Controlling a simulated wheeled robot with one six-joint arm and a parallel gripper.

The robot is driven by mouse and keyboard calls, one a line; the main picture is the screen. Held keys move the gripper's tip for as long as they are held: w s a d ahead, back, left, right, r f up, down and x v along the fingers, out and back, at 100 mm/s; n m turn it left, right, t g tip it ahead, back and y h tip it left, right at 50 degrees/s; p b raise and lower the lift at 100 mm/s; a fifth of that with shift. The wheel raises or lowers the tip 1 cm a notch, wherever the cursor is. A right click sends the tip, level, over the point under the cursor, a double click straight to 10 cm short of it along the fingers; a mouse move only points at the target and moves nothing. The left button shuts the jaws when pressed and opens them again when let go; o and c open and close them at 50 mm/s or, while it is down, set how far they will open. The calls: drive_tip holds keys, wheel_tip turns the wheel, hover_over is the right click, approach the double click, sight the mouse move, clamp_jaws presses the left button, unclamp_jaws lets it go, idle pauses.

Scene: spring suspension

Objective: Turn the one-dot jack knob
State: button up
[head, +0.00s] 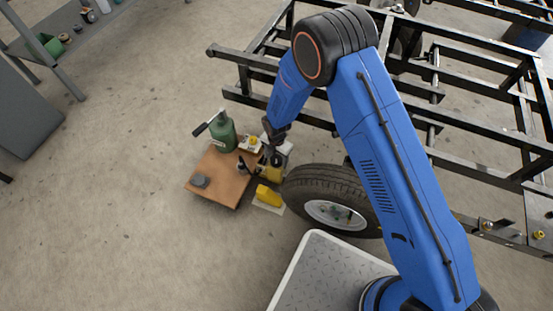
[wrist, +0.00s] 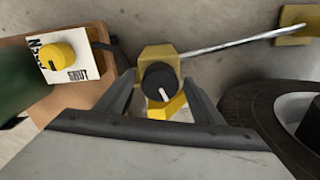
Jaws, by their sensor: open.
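A black round knob (wrist: 158,78) with a white pointer line sits on a yellow block (wrist: 158,56) in the wrist view. No dots are readable on it, so I cannot tell whether it is the one-dot jack knob. My gripper (wrist: 160,88) is open, with one finger on either side of the knob; contact is unclear. In the head view my gripper (head: 270,153) points down by the yellow block (head: 271,174), partly hiding it.
A green bottle-shaped body (head: 224,134) stands on a brown board (head: 215,165), with a black disc (head: 200,182) near its front. A yellow wedge (head: 268,195) and a tyre (head: 300,184) lie close by. A metal rod (wrist: 230,45) runs right from the block.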

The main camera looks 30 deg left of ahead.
drive_tip(key=shift+f, duration=0.2)
drive_tip(key=c, duration=1.1)
drive_tip(key=shift+o, duration=0.2)
drive_tip(key=shift+m, duration=0.4)
drive_tip(key=m, duration=0.3)
drive_tip(key=shift+m, duration=2.5)
